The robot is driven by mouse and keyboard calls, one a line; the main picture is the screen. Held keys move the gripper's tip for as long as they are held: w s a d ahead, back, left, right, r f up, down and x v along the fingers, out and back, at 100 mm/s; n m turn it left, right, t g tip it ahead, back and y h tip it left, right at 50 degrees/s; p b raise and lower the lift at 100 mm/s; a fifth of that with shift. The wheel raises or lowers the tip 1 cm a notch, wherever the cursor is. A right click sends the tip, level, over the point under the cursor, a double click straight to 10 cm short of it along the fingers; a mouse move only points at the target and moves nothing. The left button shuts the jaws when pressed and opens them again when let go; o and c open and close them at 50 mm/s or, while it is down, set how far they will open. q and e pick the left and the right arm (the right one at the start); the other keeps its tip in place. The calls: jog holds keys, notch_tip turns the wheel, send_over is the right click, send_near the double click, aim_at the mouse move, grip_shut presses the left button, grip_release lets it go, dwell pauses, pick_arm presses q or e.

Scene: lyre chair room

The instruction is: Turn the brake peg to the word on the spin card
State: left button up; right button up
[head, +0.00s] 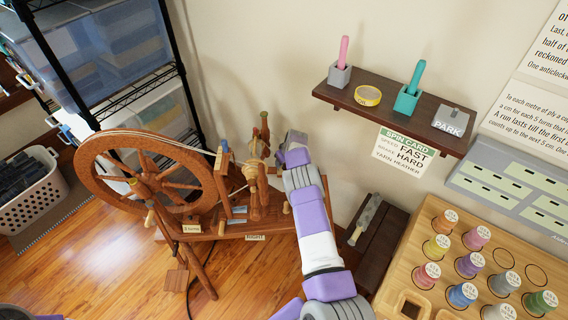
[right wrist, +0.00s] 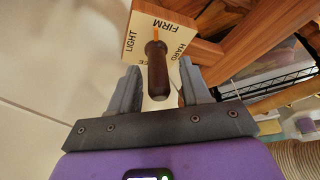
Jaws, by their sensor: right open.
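The brake peg (right wrist: 158,75) is a dark brown handle standing out from a cream dial plate (right wrist: 143,40) in the right wrist view. The plate reads LIGHT at left, FIRM at top and HARD at right; a lower word is mostly hidden. An orange mark by the peg points at FIRM. My right gripper (right wrist: 159,90) is open, one finger on each side of the peg, with gaps visible. The spin card (head: 405,149) on the wall in the head view reads SPEED FAST, BRAKE HARD, YARN HEATHER. My left gripper is not in view.
The wooden spinning wheel (head: 145,172) stands on the floor left of my right arm. A dark shelf (head: 385,107) with cups and a PARK block is on the wall. A bobbin rack (head: 405,262) is at lower right, a white basket (head: 35,200) far left.

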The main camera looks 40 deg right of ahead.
jog(key=shift+c, duration=0.4)
grip_shut()
jog(key=shift+f+m+h+b, duration=0.15)
jog(key=shift+m+h+b, duration=0.25)
jog(key=shift+m+b, duration=0.5)
jog(key=shift+d+m+h+b, duration=0.1)
jog(key=shift+m+h+b, duration=0.2)
jog(key=shift+m, duration=1)
jog(key=shift+o, duration=0.4)
grip_release()
jog(key=shift+r, duration=0.25)
